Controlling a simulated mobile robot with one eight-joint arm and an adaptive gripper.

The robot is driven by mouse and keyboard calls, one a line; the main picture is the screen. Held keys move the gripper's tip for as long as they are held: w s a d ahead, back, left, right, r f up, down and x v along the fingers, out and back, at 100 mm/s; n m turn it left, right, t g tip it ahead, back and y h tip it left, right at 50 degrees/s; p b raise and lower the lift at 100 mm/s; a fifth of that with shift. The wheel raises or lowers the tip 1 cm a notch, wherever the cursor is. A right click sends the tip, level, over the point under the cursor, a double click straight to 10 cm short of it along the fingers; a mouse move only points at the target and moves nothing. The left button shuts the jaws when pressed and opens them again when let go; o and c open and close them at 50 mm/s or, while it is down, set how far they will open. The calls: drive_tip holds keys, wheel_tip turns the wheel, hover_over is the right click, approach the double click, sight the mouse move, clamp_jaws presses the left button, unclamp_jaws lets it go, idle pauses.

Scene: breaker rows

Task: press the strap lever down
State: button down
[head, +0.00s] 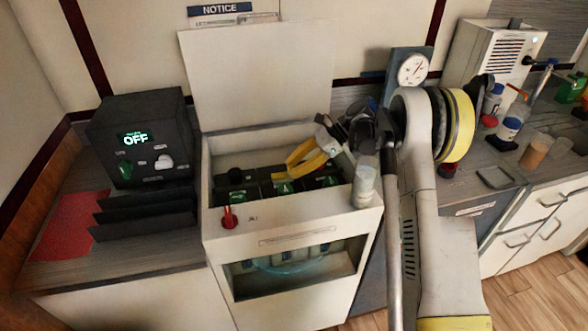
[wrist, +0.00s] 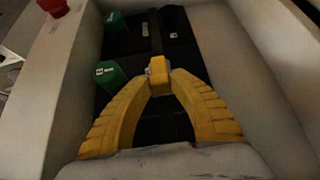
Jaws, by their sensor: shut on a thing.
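My gripper (head: 288,172) has yellow fingers and reaches into the open white cabinet (head: 292,226) from the right. In the wrist view my gripper (wrist: 159,74) has its fingertips shut on a small yellow block (wrist: 158,68) above the black units; I cannot tell for sure that this is the strap lever. The head view shows a third green piece (head: 326,181). What lies under the fingertips is hidden.
The cabinet's walls stand close around my gripper, with its lid (head: 255,75) raised behind. A red lever (head: 229,217) is on the front left rim, and a pale cylinder (head: 364,185) is at the right. A dark box reading OFF (head: 138,140) stands left.

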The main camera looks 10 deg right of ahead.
drive_tip(key=c, duration=1.1)
unclamp_jaws()
drive_tip(key=shift+a, duration=0.1)
drive_tip(key=shift+c, duration=0.2)
drive_tip(key=v, duration=1.2)
